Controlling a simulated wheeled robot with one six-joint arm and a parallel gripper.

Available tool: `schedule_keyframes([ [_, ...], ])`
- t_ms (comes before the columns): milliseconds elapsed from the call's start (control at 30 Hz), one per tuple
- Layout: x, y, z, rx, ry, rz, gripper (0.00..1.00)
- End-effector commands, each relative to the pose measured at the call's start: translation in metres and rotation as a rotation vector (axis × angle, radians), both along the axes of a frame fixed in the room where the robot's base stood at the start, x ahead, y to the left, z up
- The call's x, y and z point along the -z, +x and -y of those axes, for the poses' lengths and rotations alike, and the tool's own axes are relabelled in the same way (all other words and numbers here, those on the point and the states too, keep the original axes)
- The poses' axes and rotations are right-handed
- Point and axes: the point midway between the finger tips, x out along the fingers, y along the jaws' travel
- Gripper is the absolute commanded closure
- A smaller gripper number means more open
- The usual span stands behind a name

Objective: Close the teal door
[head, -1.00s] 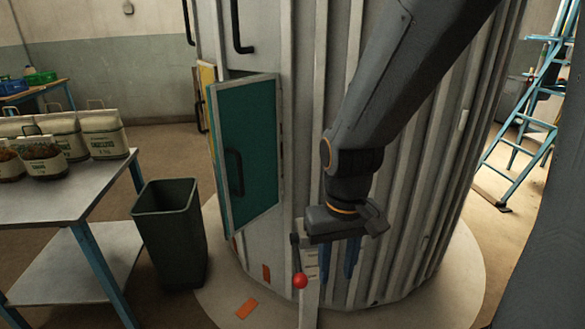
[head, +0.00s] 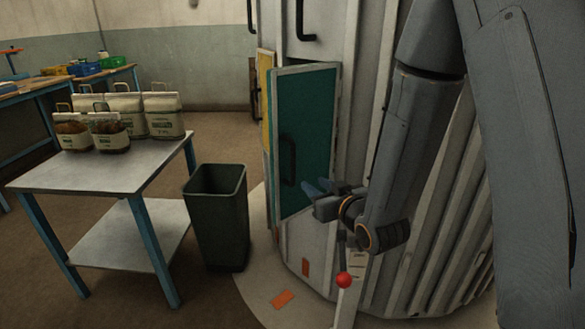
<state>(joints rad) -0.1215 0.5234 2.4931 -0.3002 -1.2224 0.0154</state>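The teal door (head: 306,127) stands ajar on the grey ribbed silo, swung out toward the left, with a black handle (head: 288,158) on its face. I cannot tell whether a finger touches the door.
A yellow door (head: 264,95) stands out behind the teal one. A dark bin (head: 217,215) stands left of the silo. A metal table (head: 110,168) with several sacks is further left. A red-knobbed lever (head: 343,279) stands below my gripper.

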Motion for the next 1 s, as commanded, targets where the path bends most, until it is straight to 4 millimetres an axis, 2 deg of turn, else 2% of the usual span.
schedule_keyframes([
  [100, -0.011, -0.001, -0.017, -0.044, 0.063, 0.106, 0.69],
  [367, -0.026, 0.000, -0.030, -0.079, 0.120, 0.198, 0.69],
  [800, -0.027, 0.053, -0.059, -0.078, 0.120, 0.198, 0.69],
  [1000, -0.026, 0.063, -0.064, -0.077, 0.119, 0.196, 0.69],
])
